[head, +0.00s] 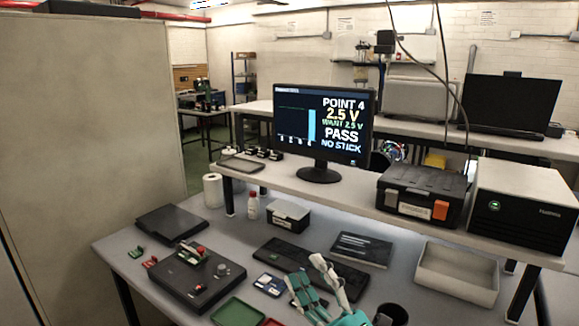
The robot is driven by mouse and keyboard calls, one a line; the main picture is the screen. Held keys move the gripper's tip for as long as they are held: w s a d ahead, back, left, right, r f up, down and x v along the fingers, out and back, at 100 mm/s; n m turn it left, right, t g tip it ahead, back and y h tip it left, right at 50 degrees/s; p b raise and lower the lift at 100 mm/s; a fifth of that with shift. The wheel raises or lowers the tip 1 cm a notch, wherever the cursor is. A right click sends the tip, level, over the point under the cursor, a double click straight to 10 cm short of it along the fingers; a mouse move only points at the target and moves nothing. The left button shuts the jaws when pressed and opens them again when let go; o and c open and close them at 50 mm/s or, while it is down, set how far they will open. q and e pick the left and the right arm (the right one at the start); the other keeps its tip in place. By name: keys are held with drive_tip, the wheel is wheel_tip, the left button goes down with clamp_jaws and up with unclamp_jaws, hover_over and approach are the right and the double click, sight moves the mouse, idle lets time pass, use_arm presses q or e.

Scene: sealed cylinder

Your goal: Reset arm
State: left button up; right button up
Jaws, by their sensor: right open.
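My right gripper (308,270) reaches in from the bottom edge, teal at the base with pale fingers. Its fingers are spread apart, and I see nothing between them. It is over the front of the grey workbench (232,225), in front of the black keyboard (283,256). My left gripper is not in the head view. The monitor (322,112) on the raised shelf reads "POINT 4", "2.5 V", "PASS" and "NO STICK".
A black unit with a red knob (193,277) lies left of the gripper. A green tray (238,312), a blue meter (270,284) and a dark cup (391,315) are close by. A white open bin (456,284) stands right.

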drive_tip(key=d+f+m+g+h, duration=0.1)
drive_tip(key=d+f+m+h, duration=0.9)
drive_tip(key=m, duration=0.1)
drive_tip(key=s+d+f+m+g+h, duration=0.1)
drive_tip(key=s+d+f+m+g, duration=0.1)
drive_tip(key=f, duration=0.4)
drive_tip(key=s+d+f+m+g+h, duration=0.1)
drive_tip(key=s+d+f+m+g, duration=0.1)
drive_tip(key=s+f+g, duration=0.3)
drive_tip(key=s+d+f+m+g+h, duration=0.1)
drive_tip(key=s+d+f+m+g, duration=0.1)
drive_tip(key=s+f, duration=0.4)
drive_tip(key=shift+s+d+f+g, duration=0.2)
drive_tip(key=shift+f+g, duration=0.15)
drive_tip(key=shift+f, duration=0.05)
drive_tip(key=shift+s+d+f+g, duration=0.2)
drive_tip(key=shift+f+g, duration=0.15)
drive_tip(key=shift+f, duration=0.05)
drive_tip(key=s+f+m+g, duration=0.1)
drive_tip(key=s+f+g, duration=0.35)
drive_tip(key=s, duration=0.55)
wheel_tip(320, 180, down, 27)
drive_tip(key=s+g+b, duration=0.2)
drive_tip(key=s+d+f, duration=0.3)
drive_tip(key=s+f, duration=1.3)
drive_tip(key=f, duration=0.2)
drive_tip(key=shift+s+g+b, duration=0.3)
drive_tip(key=shift+g+b, duration=0.05)
drive_tip(key=shift+b, duration=0.1)
